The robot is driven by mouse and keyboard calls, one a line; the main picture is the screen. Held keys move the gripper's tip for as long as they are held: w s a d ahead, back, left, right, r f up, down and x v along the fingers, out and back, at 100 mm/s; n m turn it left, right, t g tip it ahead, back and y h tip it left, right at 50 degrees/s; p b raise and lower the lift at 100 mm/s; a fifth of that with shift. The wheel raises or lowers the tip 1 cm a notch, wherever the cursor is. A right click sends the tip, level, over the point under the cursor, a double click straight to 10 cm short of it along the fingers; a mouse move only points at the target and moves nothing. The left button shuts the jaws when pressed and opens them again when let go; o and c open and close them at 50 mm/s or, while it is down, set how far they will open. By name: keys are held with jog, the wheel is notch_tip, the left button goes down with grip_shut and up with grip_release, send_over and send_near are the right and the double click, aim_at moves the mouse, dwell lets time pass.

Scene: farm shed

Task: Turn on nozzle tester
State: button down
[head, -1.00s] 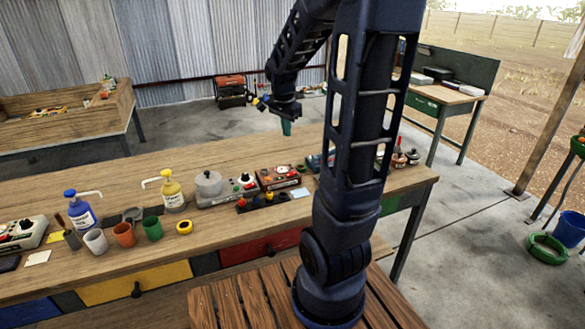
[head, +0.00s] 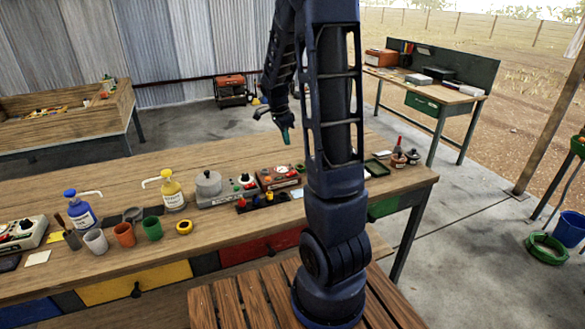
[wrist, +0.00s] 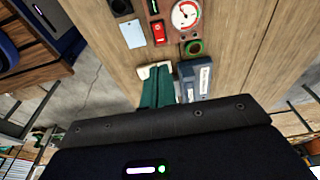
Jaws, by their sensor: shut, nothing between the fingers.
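A reddish-brown box (head: 278,178) with a dial and controls stands on the workbench in the head view; it looks like the nozzle tester, though I cannot read its label. I cannot tell the switch position. My gripper (head: 286,136) has green fingers and is shut and empty, above the bench in the head view. In the wrist view its fingers (wrist: 158,88) point up the picture, below the box and apart from the switch.
A white card (wrist: 134,34) lies left of the switch. Pump bottles, cups and a grey device with a round top (head: 208,184) stand farther left on the bench.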

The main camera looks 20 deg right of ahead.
aim_at(290, 175)
jog(key=d+f, duration=0.1)
jog(key=f, duration=0.8)
jog(key=d+f, duration=0.1)
jog(key=f, duration=0.3)
jog(key=shift+d+f, duration=0.35)
jog(key=shift+s+d+f+y, duration=0.15)
jog(key=shift+f+y, duration=0.1)
jog(key=shift+y, duration=0.15)
jog(key=shift+a+f, duration=0.15)
jog(key=shift+a, duration=0.05)
jog(key=shift+s+a, duration=0.1)
jog(key=shift+a, duration=0.7)
notch_tip(290, 175, up, 14)
jog(key=a, duration=0.1)
jog(key=shift+w, duration=0.2)
jog(key=shift+w+r+h, duration=0.1)
jog(key=shift+r+h, duration=0.2)
jog(key=shift+h, duration=0.1)
dwell(0.6)
